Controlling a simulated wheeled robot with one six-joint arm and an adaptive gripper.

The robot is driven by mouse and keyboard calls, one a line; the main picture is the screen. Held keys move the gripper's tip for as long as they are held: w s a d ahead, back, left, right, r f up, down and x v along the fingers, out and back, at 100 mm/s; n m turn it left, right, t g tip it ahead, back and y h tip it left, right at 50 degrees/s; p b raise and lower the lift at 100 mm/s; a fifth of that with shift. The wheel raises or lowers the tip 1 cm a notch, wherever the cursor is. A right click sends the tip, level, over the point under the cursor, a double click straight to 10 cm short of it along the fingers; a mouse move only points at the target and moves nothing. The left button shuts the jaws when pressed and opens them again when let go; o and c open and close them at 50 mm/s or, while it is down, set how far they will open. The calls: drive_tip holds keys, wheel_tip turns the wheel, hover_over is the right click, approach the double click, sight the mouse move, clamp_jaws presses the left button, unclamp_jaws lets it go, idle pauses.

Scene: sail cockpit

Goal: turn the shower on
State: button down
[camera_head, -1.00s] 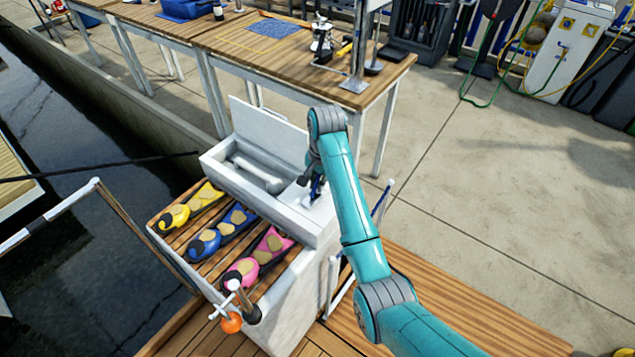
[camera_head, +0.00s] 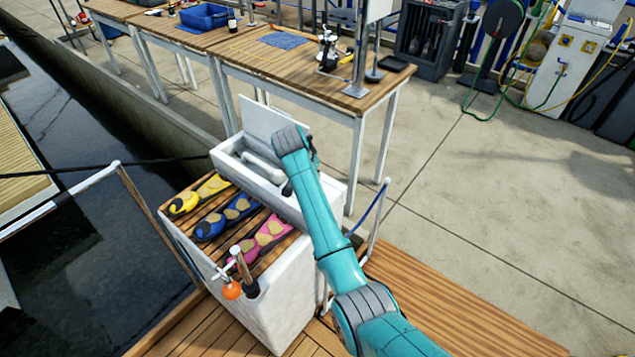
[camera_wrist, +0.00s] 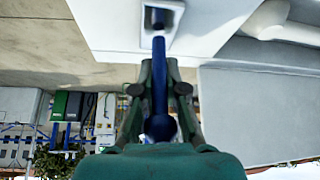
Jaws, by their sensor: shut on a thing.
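A white shower box (camera_head: 232,172) with a raised lid stands at the far end of the white locker, with a pale handset (camera_head: 262,165) lying inside. In the wrist view a blue lever (camera_wrist: 159,90) comes out of a square metal-edged recess (camera_wrist: 175,20) in the white panel and ends in a round knob. My gripper (camera_wrist: 159,68) is shut on the blue lever, one finger on each side of it. In the head view my gripper (camera_head: 288,188) is over the right part of the box, and my arm hides the lever. No water shows.
Yellow, blue (camera_head: 225,217) and pink fins lie on the slatted locker top. An orange ball (camera_head: 232,290) hangs by a post at the near end. A wooden table (camera_head: 300,75) stands behind the box. Open paving lies right; dark water lies left.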

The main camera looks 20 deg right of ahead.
drive_tip(key=t+h, duration=0.1)
drive_tip(key=s+a+t+h, duration=0.1)
drive_tip(key=h, duration=0.1)
drive_tip(key=shift+a+t+h, duration=0.3)
drive_tip(key=shift+t, duration=0.1)
drive_tip(key=shift+s+a+f+n+t+h, duration=0.15)
drive_tip(key=shift+s+a+t+h, duration=0.1)
drive_tip(key=shift+t+h, duration=0.4)
drive_tip(key=shift+s+a+n+t+h, duration=0.2)
drive_tip(key=shift+t+h, duration=0.25)
drive_tip(key=shift+h, duration=0.3)
drive_tip(key=c, duration=1.2)
unclamp_jaws()
wheel_tip(320, 180, up, 10)
